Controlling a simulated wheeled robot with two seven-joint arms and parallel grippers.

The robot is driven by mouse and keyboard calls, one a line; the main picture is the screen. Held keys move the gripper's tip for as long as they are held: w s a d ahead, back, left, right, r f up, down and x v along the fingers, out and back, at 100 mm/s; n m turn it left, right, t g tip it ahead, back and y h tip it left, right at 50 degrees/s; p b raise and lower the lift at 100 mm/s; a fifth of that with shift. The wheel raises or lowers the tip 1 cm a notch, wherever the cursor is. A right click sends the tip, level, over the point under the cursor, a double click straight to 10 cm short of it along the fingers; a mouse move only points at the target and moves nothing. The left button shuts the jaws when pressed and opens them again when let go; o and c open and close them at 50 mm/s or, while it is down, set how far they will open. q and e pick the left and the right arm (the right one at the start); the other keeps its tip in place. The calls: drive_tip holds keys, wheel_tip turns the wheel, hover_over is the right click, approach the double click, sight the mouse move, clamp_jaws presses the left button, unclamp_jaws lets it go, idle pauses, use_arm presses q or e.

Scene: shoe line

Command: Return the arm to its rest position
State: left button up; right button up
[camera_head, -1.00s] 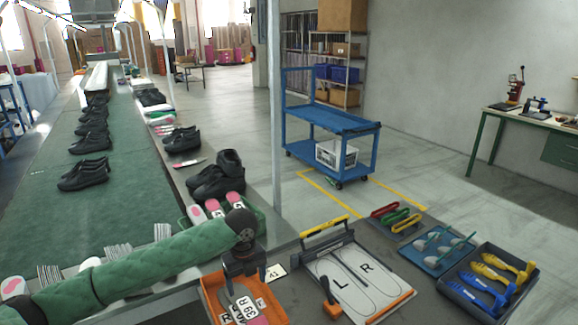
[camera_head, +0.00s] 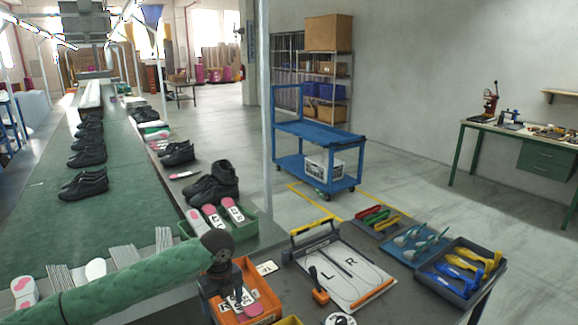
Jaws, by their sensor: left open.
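My left arm comes in from the lower left in a green padded sleeve. My left gripper (camera_head: 238,300) points down over the orange bin (camera_head: 270,303) at the bottom centre. It is open, and its fingers are partly hidden against the insoles with printed labels in the bin. I cannot make out anything held between them. My right gripper is not in view.
A board marked L and R (camera_head: 345,272) lies right of the bin. Trays of tools (camera_head: 462,270) stand further right. A green bin (camera_head: 247,222) with insoles sits behind my arm, beside black shoes (camera_head: 212,186) and the green conveyor (camera_head: 95,220). A blue cart (camera_head: 318,135) stands behind.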

use_arm(q)
drive_tip(key=a+n+y, duration=0.2)
drive_tip(key=a, duration=1.5)
drive_tip(key=s+a+f+n+t, duration=0.1)
drive_tip(key=s+a+f+n, duration=0.3)
drive_tip(key=f, duration=0.4)
drive_tip(key=s+a+f+n, duration=0.3)
drive_tip(key=a+f+n, duration=0.15)
drive_tip(key=f, duration=0.35)
drive_tip(key=s+a+f+n+t, duration=0.1)
drive_tip(key=s+a+f+n, duration=0.2)
drive_tip(key=a+f, duration=0.35)
drive_tip(key=s+a+f+n+y, duration=0.2)
drive_tip(key=s+a+f+n, duration=0.2)
drive_tip(key=s+a+f, duration=0.5)
drive_tip(key=s+a+f+n+y, duration=0.35)
drive_tip(key=s+a, duration=0.65)
drive_tip(key=s, duration=0.4)
drive_tip(key=s+d+f+n+h, duration=0.2)
drive_tip(key=s+d+f, duration=0.35)
drive_tip(key=d, duration=0.75)
drive_tip(key=s+d+f+n+h, duration=0.1)
drive_tip(key=s+d+f+h, duration=0.15)
drive_tip(key=d+f, duration=0.8)
drive_tip(key=d+n+h, duration=0.2)
drive_tip(key=d+h, duration=0.2)
drive_tip(key=d, duration=2.4)
drive_tip(key=shift+s+d+r+n+g, duration=0.15)
drive_tip(key=shift+s+r+n+g, duration=0.1)
drive_tip(key=shift+n+g, duration=0.15)
